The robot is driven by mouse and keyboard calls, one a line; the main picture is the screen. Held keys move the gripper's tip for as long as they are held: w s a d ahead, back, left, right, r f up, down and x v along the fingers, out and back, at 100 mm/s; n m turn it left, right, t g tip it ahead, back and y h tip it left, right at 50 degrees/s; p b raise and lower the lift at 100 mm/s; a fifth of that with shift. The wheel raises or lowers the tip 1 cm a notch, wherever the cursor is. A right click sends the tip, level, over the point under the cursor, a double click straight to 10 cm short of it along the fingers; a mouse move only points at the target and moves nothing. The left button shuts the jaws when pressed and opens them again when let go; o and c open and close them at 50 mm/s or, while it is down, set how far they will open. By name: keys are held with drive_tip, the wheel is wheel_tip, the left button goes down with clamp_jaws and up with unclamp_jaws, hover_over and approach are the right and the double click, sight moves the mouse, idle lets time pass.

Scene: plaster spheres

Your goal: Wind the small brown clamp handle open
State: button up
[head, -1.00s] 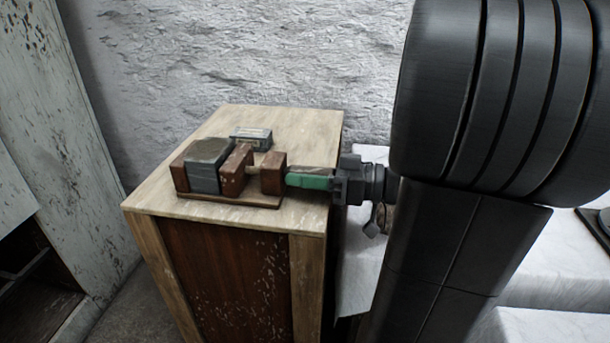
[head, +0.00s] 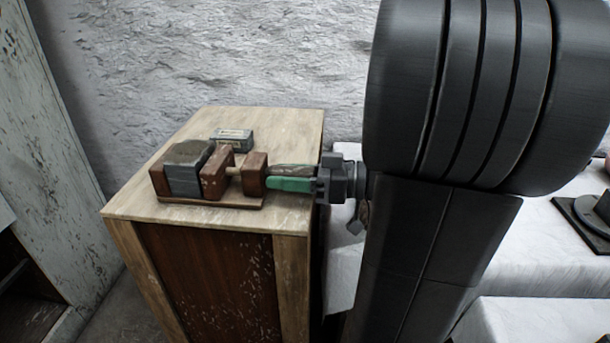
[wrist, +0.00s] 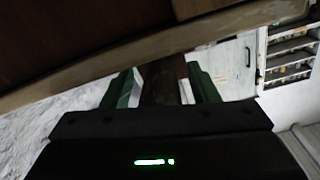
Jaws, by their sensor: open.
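The wooden clamp lies on top of a cabinet in the head view. Its brown end block (head: 254,174) is at the right, with a movable brown jaw (head: 215,172) left of it and a pale screw between them. A grey block (head: 184,178) sits at the jaw's left. My gripper (head: 291,178) comes in from the right, its green fingers beside the end block. In the wrist view my gripper (wrist: 165,88) is open, with a dark brown piece (wrist: 163,84) between the fingers, apparently the handle. I cannot tell whether they touch it. The handle is mostly hidden in the head view.
The cabinet (head: 150,212) has a pale wooden top. A small grey box (head: 231,139) stands behind the clamp. A rough white wall (head: 220,60) is behind. A white-covered surface (head: 540,240) with a dark object is at the right. My arm blocks much of the right side.

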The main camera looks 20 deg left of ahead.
drive_tip(key=p+v, duration=0.5)
drive_tip(key=v, duration=0.8)
drive_tip(key=shift+d+p, duration=0.35)
drive_tip(key=shift+p, duration=0.05)
drive_tip(key=shift+a, duration=0.15)
drive_tip(key=b+x, duration=0.6)
drive_tip(key=x, duration=0.7)
drive_tip(key=shift+a, duration=0.3)
